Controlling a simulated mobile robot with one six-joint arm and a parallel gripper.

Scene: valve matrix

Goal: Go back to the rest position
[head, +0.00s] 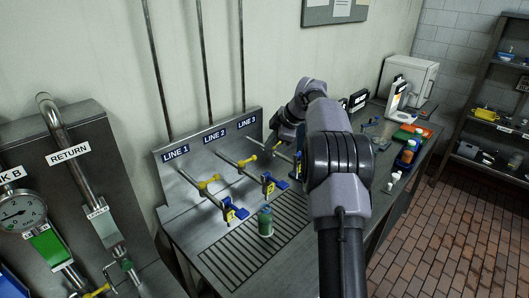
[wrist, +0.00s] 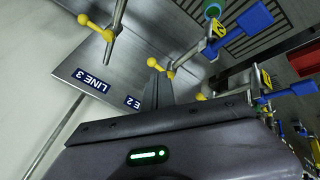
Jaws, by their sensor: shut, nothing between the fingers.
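My gripper (wrist: 157,72) shows in the wrist view with its fingers together and nothing held. In the head view my arm bends over the bench, and its links largely hide the gripper. The valve panel carries labels LINE 1 (head: 175,152), LINE 2 (head: 214,135) and LINE 3 (head: 246,121). Yellow handles (head: 208,185) and blue levers (head: 242,213) with yellow tags sit on its pipes. In the wrist view a yellow handle (wrist: 160,67) appears close beside the fingers; contact cannot be told. A blue lever (wrist: 240,19) lies beyond, at upper right.
A green container (head: 265,222) stands on the slotted bench top (head: 245,262). Bottles and a white device (head: 397,97) stand at the bench's far end. A cabinet with a gauge (head: 22,212) is at left. Open brick floor (head: 430,245) and a shelf (head: 485,115) are at right.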

